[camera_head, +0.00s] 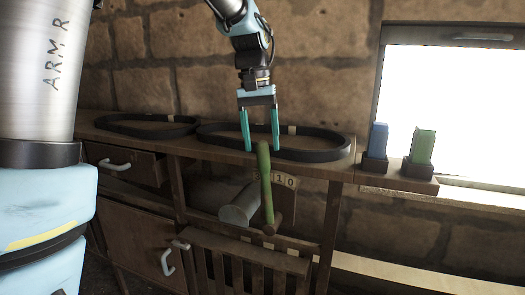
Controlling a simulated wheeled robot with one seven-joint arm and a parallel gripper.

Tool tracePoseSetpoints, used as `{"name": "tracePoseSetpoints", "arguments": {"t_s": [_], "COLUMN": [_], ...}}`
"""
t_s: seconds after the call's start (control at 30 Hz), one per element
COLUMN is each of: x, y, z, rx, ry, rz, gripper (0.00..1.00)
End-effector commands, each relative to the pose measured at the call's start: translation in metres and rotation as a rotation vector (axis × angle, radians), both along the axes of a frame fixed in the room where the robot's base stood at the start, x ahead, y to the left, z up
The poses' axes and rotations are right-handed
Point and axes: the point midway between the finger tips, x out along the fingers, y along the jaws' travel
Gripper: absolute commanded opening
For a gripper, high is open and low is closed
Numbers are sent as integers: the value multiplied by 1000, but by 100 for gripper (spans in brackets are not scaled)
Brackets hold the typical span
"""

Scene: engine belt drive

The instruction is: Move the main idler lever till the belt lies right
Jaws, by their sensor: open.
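A green lever (265,182) stands upright in front of the bench, its lower end at a brown round pivot. I take it to be the main idler lever. A grey cylinder (240,206) sits just left of its lower part. One black belt (320,155) lies on the bench top behind the lever, and another belt (140,132) lies further left. My gripper (261,150) is open, pointing down with its two teal fingers around the level of the lever's top end. I cannot tell whether the lever's top is between the fingers or in front of them.
A number plate (285,181) is behind the lever. The wooden bench has a drawer (128,164) and a cupboard door (140,228) with pale handles. A blue block (377,140) and a green block (422,147) stand in dark holders on the right, by the bright window.

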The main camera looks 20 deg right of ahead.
Motion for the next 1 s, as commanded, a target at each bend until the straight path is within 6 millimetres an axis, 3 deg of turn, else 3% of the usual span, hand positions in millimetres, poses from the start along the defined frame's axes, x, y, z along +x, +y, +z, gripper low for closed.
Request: {"name": "tracePoseSetpoints", "arguments": {"t_s": [0.23,0.6,1.0], "x": [-2,-2,-2], "y": [-2,-3,-3], "z": [-29,-34,-34], "rx": [1,-1,0], "ry": [1,-1,-1], "rz": [0,0,1], "gripper": [69,69,24]}}
